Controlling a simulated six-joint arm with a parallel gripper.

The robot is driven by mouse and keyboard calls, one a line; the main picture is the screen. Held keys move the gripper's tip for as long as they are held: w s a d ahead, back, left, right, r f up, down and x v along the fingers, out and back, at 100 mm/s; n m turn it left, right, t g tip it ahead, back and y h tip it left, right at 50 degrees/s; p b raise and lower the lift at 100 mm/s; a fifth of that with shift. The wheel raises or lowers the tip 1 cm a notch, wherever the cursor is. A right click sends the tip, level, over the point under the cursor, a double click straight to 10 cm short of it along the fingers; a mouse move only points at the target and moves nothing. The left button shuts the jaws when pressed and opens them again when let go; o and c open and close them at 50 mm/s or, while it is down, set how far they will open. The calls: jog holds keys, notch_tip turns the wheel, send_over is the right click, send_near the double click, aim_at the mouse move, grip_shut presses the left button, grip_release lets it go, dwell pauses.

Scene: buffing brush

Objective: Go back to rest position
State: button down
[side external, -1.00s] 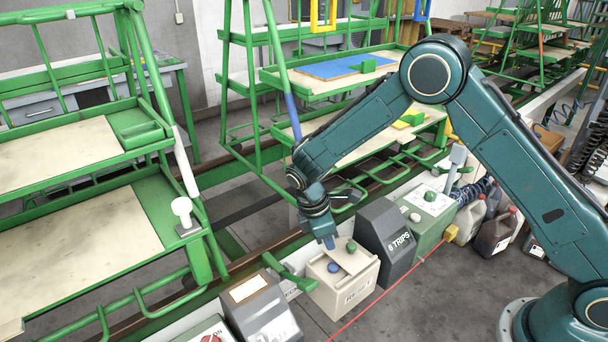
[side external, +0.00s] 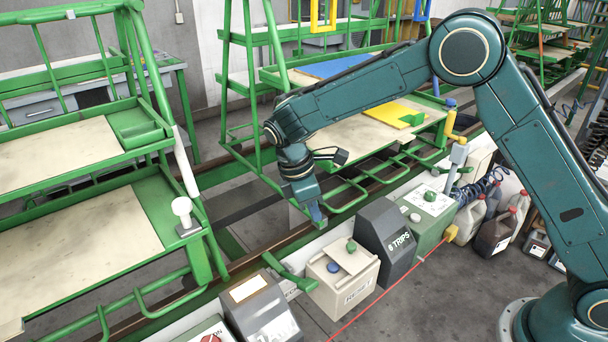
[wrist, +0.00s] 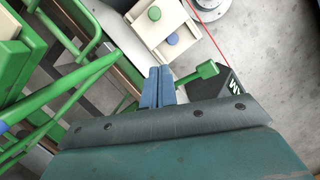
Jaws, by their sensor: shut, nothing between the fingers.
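My gripper (side external: 316,214) hangs in the air above and behind the cream button box (side external: 343,291), clear of it, with its fingers pointing down. Its two blue fingers (wrist: 158,84) are together in the wrist view, with nothing held. The box carries a blue button (side external: 333,267) and a green button (side external: 351,246) on top. Both buttons also show near the top of the wrist view.
A dark grey "TRIPS" box (side external: 386,232) stands right of the cream box, and another grey box (side external: 262,309) stands left of it. A green rack (side external: 165,215) fills the left. A shelf cart with a yellow board (side external: 388,112) stands behind.

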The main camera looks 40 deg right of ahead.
jog(key=s+d+r+m+t+y, duration=0.1)
jog(key=s+d+r+m+t, duration=0.15)
jog(key=s+d+r, duration=0.4)
jog(key=s+d+r+m+t+y, duration=0.1)
jog(key=s+r+m, duration=0.25)
jog(key=r, duration=0.65)
jog(key=s+d+r+m+t, duration=0.1)
jog(key=s+d+m+t, duration=0.1)
jog(key=s, duration=0.7)
jog(key=s+d+r+m+t+y, duration=0.1)
jog(key=s+m, duration=0.3)
jog(key=s, duration=0.5)
jog(key=shift+s+d+m+t, duration=0.3)
jog(key=shift+d+t, duration=0.05)
